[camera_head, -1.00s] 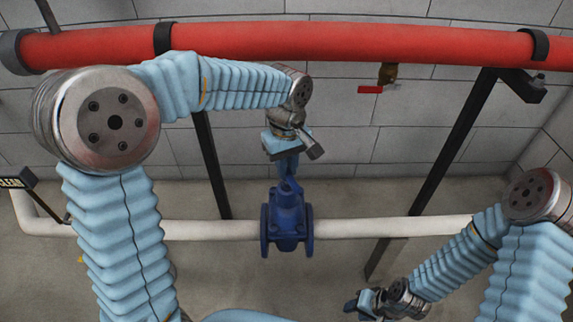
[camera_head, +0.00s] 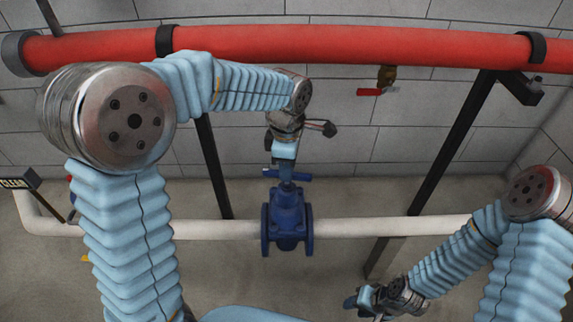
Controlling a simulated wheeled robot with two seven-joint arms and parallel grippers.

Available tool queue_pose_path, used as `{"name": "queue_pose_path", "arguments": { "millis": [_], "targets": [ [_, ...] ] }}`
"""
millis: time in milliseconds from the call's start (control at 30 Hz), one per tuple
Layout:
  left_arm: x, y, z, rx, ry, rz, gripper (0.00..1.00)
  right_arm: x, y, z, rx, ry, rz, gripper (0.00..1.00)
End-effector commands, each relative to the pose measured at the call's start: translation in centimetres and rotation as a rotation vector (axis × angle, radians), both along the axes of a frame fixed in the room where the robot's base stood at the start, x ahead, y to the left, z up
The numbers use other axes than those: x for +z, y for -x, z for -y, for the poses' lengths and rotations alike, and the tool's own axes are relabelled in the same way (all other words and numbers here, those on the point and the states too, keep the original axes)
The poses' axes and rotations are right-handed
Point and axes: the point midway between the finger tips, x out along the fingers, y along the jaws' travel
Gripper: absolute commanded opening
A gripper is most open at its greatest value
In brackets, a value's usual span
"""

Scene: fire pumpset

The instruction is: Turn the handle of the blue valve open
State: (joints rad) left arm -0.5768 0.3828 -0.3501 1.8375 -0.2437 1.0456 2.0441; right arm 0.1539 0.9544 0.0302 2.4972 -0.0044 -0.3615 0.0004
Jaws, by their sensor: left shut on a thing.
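The blue valve (camera_head: 287,222) sits upright on the white pipe in the middle of the head view. Its blue handle (camera_head: 302,177) shows at the top of the stem, partly hidden behind my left gripper. My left gripper (camera_head: 286,172) reaches down from above and is shut on the handle. My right gripper (camera_head: 355,304) is low at the right, apart from the valve, and its jaw opening is too small to make out.
A thick red pipe (camera_head: 330,44) runs across the top, above my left wrist. A small red lever (camera_head: 370,92) hangs below it. A white pipe (camera_head: 370,228) runs through the valve. Dark slanted supports (camera_head: 455,140) stand at either side.

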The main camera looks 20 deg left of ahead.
Motion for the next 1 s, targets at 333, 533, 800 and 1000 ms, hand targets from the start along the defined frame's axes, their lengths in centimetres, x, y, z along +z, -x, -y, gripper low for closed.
{"name": "queue_pose_path", "arguments": {
  "millis": [333, 533, 800, 1000],
  "targets": [
    [-0.1, 0.4, 0.1, 0.327, -0.003, -0.013, 0.00, 1.3, 0.0, -0.1, 0.002, -0.001, 0.000, 0.40],
    [-0.1, 0.4, 0.1, 0.517, -0.004, -0.012, 0.00, 1.7, 0.0, -0.1, 0.004, -0.002, 0.000, 0.40],
    [-0.2, 0.4, 0.2, 0.774, -0.004, -0.011, 0.00, 1.9, 0.0, -0.1, 0.004, -0.002, 0.000, 0.40],
    [-0.2, 0.3, 0.2, 0.963, -0.006, -0.008, 0.00, 1.9, 0.0, -0.1, 0.004, -0.002, 0.000, 0.40]
  ]
}}
